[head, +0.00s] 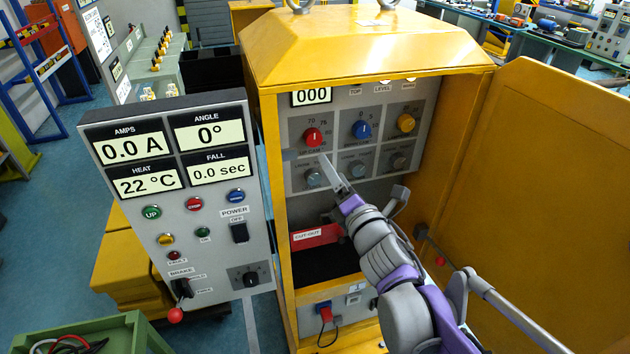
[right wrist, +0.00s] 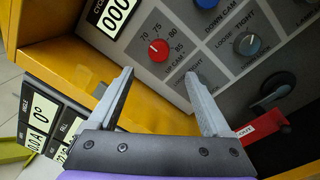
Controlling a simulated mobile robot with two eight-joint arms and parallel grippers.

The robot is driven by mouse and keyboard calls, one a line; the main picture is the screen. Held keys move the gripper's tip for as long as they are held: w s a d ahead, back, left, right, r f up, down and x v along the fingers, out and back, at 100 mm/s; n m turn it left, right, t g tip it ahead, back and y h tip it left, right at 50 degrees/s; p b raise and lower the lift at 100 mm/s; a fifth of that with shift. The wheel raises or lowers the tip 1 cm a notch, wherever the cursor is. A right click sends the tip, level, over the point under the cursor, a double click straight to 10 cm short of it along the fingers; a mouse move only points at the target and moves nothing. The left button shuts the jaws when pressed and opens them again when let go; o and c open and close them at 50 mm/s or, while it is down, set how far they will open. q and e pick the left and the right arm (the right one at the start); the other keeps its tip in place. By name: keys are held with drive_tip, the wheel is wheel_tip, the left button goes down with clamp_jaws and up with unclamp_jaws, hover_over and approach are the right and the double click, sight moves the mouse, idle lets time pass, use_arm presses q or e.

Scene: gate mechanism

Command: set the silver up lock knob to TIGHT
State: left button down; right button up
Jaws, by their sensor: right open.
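The silver up lock knob (head: 313,179) is the leftmost of the grey knobs in the lower row of the cabinet panel (head: 345,105), below the red knob (head: 312,136). Its pointer setting is too small to read. My right gripper (head: 331,165) is in front of the panel, its fingertips just right of this knob. In the right wrist view the right gripper (right wrist: 159,75) is open with nothing between its fingers. There a finger seems to hide the up lock knob; the red knob (right wrist: 158,50) shows beyond the fingertips. My left gripper is not in view.
A blue knob (head: 361,129) and yellow knob (head: 405,122) share the upper row. Other grey knobs (head: 356,169) sit to the right. A red CUT OUT lever (head: 316,236) is below. The yellow door (head: 545,190) stands open at right; a control box (head: 185,190) stands left.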

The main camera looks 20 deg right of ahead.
drive_tip(key=y+b, duration=0.1)
drive_tip(key=b, duration=0.3)
approach(316, 179)
drive_tip(key=s, duration=0.2)
drive_tip(key=shift+n+g, duration=0.3)
drive_tip(key=shift+g, duration=0.1)
drive_tip(key=w, duration=0.7)
drive_tip(key=w+a+p, duration=0.1)
drive_tip(key=w, duration=0.2)
drive_tip(key=shift+w+a+r, duration=0.1)
drive_tip(key=shift+w+r, duration=0.2)
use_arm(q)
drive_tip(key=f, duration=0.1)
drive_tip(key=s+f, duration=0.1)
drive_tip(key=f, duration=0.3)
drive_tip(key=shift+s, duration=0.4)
use_arm(e)
drive_tip(key=shift+s, duration=0.1)
clamp_jaws()
